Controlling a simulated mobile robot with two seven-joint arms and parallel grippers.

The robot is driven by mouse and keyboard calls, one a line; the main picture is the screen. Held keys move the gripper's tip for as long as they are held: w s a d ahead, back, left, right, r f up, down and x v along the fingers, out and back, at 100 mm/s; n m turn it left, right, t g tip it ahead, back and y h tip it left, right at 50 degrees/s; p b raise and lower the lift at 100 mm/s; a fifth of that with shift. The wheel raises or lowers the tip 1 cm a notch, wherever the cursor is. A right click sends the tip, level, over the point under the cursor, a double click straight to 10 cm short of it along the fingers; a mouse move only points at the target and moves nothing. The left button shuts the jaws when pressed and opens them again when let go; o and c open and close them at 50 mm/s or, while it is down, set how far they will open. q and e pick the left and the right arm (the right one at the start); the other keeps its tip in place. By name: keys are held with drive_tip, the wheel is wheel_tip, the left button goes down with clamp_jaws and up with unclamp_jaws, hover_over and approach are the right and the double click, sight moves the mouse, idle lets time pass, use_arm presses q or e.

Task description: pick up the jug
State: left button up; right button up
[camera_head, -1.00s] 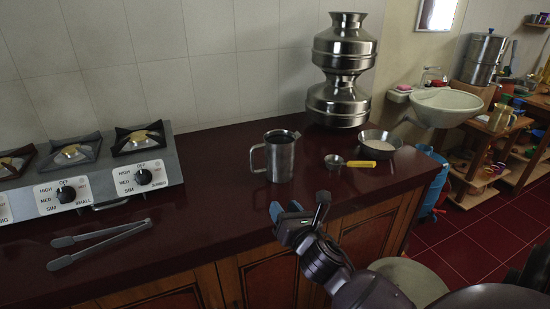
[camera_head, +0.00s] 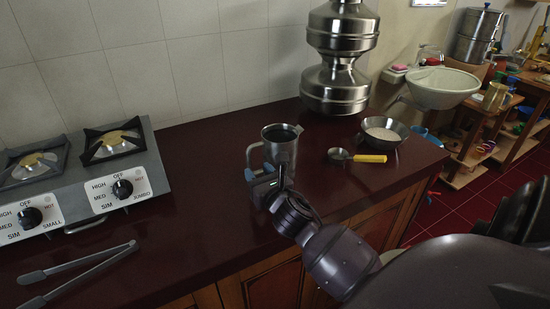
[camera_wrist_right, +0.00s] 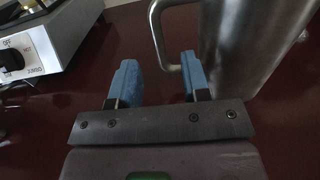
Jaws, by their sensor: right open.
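The jug (camera_head: 284,148) is a shiny steel one, upright on the dark red counter with its handle to the left. In the right wrist view the jug (camera_wrist_right: 245,45) fills the upper right, with its handle (camera_wrist_right: 157,35) just beyond the fingers. My right gripper (camera_head: 258,174) is in front of the jug's lower left, by the handle, and hides part of it. Its blue fingers (camera_wrist_right: 160,80) are apart with nothing between them. The right finger overlaps the handle's lower end in the picture; I cannot tell if they touch. My left gripper is not in view.
A stove (camera_head: 85,190) and tongs (camera_head: 75,275) are at left. A yellow-handled ladle (camera_head: 358,157) and a bowl (camera_head: 386,131) lie right of the jug. Stacked steel pots (camera_head: 337,90) stand behind. The counter (camera_head: 190,215) is bare between stove and jug.

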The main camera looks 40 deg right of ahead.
sight(249, 161)
drive_tip(key=shift+b+x, duration=0.3)
drive_tip(key=shift+x, duration=2.85)
drive_tip(key=shift+a+r, duration=0.1)
clamp_jaws()
drive_tip(key=shift+r, duration=0.1)
